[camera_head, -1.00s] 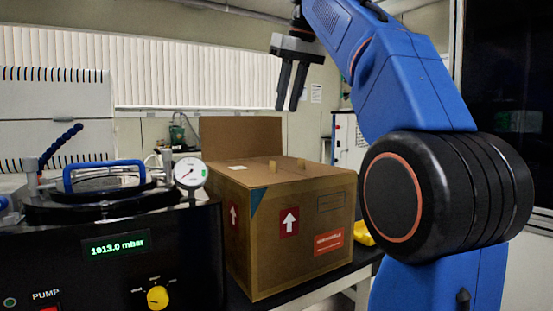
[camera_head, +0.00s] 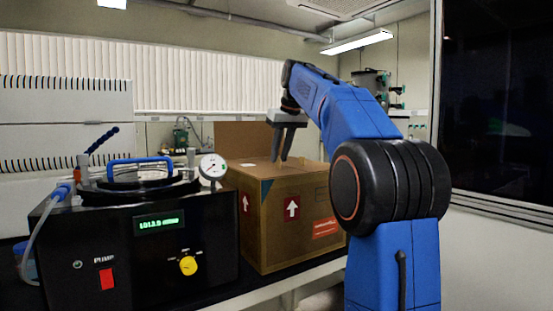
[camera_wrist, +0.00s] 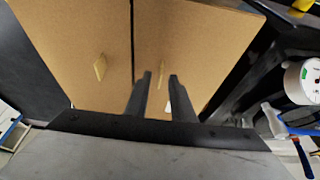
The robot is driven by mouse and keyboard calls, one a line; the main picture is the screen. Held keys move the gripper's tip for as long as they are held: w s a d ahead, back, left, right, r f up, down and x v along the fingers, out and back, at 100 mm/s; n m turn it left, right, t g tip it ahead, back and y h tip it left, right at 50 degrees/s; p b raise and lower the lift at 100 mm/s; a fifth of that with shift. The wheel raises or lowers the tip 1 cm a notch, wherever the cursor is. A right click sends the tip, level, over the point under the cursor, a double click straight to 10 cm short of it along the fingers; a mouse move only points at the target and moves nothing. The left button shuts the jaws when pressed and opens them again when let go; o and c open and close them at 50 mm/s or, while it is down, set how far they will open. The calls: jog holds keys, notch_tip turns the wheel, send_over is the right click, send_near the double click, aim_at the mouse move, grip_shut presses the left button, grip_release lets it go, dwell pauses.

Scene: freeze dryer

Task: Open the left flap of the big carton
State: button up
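The big carton (camera_head: 270,235) is brown and stands on a dark bench in the head view. One flap (camera_head: 243,141) stands upright at its back. Two top flaps lie flat, meeting at a dark seam in the wrist view. Each has a small tan tab; one tab (camera_wrist: 99,66) is left of the seam, the other tab (camera_wrist: 161,75) right of it. My gripper (camera_head: 281,159) points down just above the carton top. In the wrist view its fingers (camera_wrist: 160,76) are apart, with the right-hand tab seen between their tips. Contact cannot be told.
A black pump unit (camera_head: 90,250) with a pressure gauge (camera_head: 213,167) and blue-handled lid stands close left of the carton. The gauge also shows at the right of the wrist view (camera_wrist: 302,82). Space above the carton is open.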

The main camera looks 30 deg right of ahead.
jog(key=shift+w+f, duration=0.25)
jog(key=shift+f, duration=0.35)
grip_shut()
dwell(1.1)
